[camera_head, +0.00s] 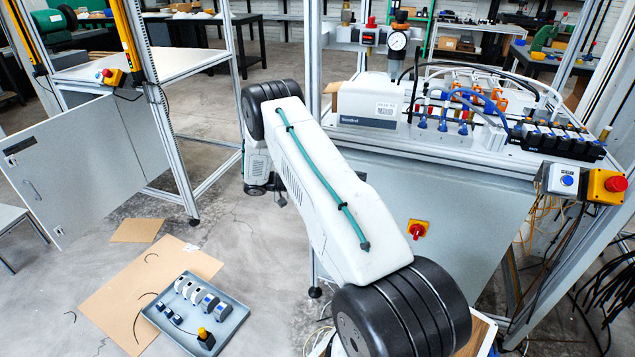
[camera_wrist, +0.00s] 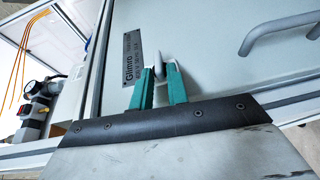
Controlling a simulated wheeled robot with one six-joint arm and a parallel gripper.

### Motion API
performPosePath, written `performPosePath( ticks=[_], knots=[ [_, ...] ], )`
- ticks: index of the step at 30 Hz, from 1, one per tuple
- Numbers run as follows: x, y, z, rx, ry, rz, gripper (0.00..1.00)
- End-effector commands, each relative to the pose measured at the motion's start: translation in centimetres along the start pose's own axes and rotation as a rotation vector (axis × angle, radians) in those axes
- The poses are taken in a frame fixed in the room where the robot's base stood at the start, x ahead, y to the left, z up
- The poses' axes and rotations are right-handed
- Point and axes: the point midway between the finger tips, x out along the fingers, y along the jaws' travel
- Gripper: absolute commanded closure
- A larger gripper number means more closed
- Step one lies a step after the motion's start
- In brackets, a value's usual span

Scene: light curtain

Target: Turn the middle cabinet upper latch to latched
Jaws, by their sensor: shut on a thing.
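In the wrist view, my gripper (camera_wrist: 161,72) has two teal fingers, closed on a small pale latch knob (camera_wrist: 158,57). The knob sits on a light grey cabinet door (camera_wrist: 205,30), close to the door's edge and beside a metal nameplate (camera_wrist: 133,55). The fingers cover much of the latch, so I cannot tell which way it is turned. In the head view my gripper and the latch are out of sight.
A grey bar handle (camera_wrist: 275,30) stands out from the door. In the head view a red-and-yellow switch (camera_head: 417,229) is on a grey panel below the bench. A grey tray (camera_head: 215,325) of parts lies on cardboard on the floor. An open door panel (camera_head: 75,165) stands at left.

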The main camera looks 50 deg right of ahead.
Motion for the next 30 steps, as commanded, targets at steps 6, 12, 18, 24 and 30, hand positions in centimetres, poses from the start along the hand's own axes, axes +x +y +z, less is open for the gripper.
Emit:
performPosePath(
  ticks=[6,12,18,24,30],
  knots=[
    [0.31,-0.46,0.15,-0.030,-0.005,0.058,1.00],
    [0.36,-0.49,0.14,-0.036,-0.006,0.074,1.00],
    [0.41,-0.47,0.14,-0.037,-0.006,0.075,1.00],
    [0.42,-0.45,0.13,-0.036,-0.006,0.075,0.69],
    [0.02,-0.37,0.13,-0.034,-0.001,0.075,0.69]
  ],
)
